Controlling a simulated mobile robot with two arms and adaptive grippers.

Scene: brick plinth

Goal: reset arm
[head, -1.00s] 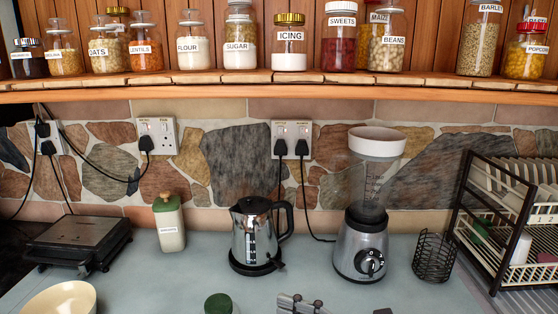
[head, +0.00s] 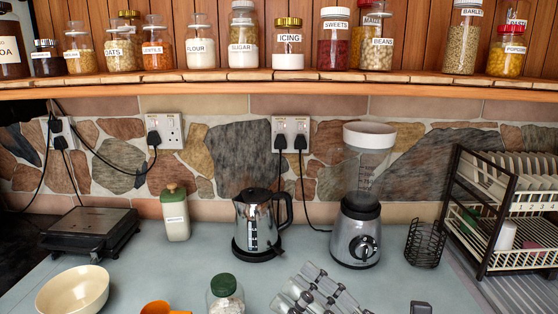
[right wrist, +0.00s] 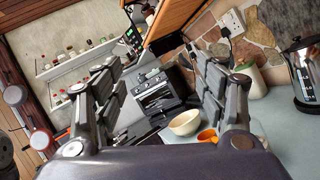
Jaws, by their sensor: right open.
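The task names no object apart from my arm. My right gripper (head: 293,284) shows at the bottom of the head view, above the front of the counter, with its grey fingers spread and nothing between them. It stands right of a glass jar with a green lid (head: 225,296), apart from it in the picture. In the right wrist view the two fingers of the same gripper (right wrist: 158,75) stand wide apart, with the room and the counter showing between them. My left gripper is in neither view.
On the grey counter (head: 190,275) stand a grill (head: 92,232), a pale canister (head: 174,215), a kettle (head: 257,222), a blender (head: 358,235), a wire basket (head: 424,244) and a dish rack (head: 510,235). A cream bowl (head: 72,290) and an orange cup (head: 160,307) are front left. A jar shelf (head: 200,87) hangs above.

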